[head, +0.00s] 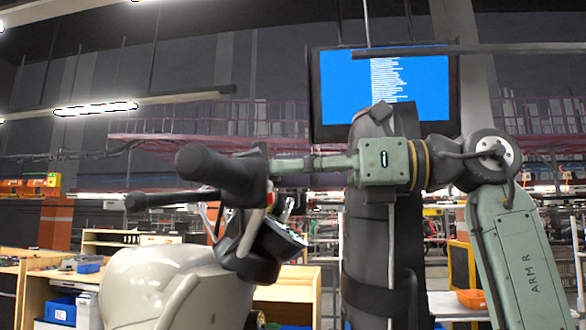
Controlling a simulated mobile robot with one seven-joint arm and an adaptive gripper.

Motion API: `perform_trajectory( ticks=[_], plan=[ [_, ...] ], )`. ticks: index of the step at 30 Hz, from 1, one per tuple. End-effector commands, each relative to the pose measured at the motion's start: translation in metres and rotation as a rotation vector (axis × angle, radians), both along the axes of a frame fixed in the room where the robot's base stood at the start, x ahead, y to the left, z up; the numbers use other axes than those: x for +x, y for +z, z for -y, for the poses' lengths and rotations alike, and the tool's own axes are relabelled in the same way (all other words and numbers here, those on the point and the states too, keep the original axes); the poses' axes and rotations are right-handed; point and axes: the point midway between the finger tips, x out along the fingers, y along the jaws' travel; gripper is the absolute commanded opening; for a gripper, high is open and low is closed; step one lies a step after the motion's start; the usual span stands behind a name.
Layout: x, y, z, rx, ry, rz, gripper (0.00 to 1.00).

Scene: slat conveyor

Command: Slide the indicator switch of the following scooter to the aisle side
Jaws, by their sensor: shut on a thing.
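The scooter (170,287) is cream-coloured and stands at the lower left, with its handlebar toward me. Its near black grip (212,168) points left, and a second grip (150,199) shows farther back. A dark switch housing (259,178) sits at the inner end of the near grip. My gripper (275,167) comes in from the right, roughly level, with its fingertips at this housing. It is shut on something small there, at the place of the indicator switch. The switch itself is hidden by the fingers or too small to make out, so its position cannot be told.
A dark instrument unit (277,240) sits just below my gripper. A monitor (345,90) with a blue screen hangs behind my arm. Wooden benches (290,290) and a blue bin (60,308) stand behind the scooter. An orange bin (470,298) is at the right.

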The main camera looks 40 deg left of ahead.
Motion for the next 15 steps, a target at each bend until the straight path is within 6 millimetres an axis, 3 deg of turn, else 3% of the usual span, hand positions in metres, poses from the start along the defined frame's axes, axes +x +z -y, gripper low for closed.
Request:
perform_trajectory(
  ticks=[15],
  plan=[
    [-0.013, 0.000, 0.006, 0.000, 0.002, -0.001, 0.00]
  ],
)
